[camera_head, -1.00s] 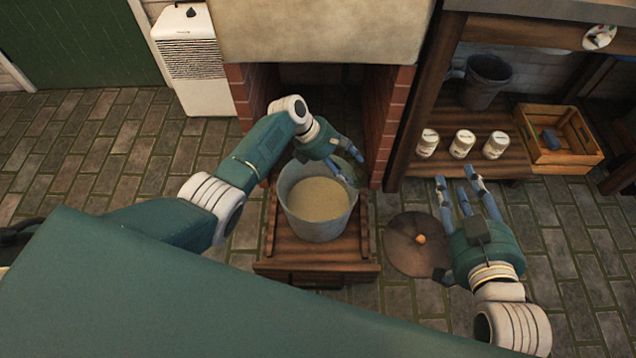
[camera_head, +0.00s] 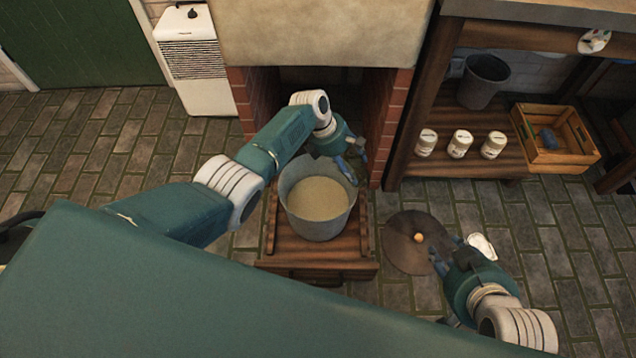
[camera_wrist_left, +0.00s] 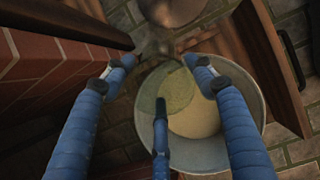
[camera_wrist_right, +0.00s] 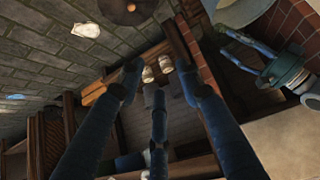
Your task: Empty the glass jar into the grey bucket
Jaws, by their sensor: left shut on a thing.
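The grey bucket (camera_head: 320,228) stands on a wooden stand and holds pale beige material. My left gripper (camera_head: 352,165) is over the bucket's back right rim. It is shut on a clear, greenish see-through thing, seemingly the glass jar (camera_wrist_left: 178,88), which shows between the fingers in the left wrist view. The jar's outline is faint, and I cannot tell its tilt or how much is inside. The bucket also shows below it in the left wrist view (camera_wrist_left: 205,155). My right gripper (camera_head: 447,250) is right of the bucket, fingers spread and empty in the right wrist view (camera_wrist_right: 158,75).
A round brown disc (camera_head: 405,262) with an orange knob lies right of the bucket. A white object (camera_head: 484,246) lies on the floor near my right gripper. Several white jars, a wooden crate (camera_head: 562,158) and a dark bucket (camera_head: 488,84) are on the shelf. Brick walls flank the fireplace.

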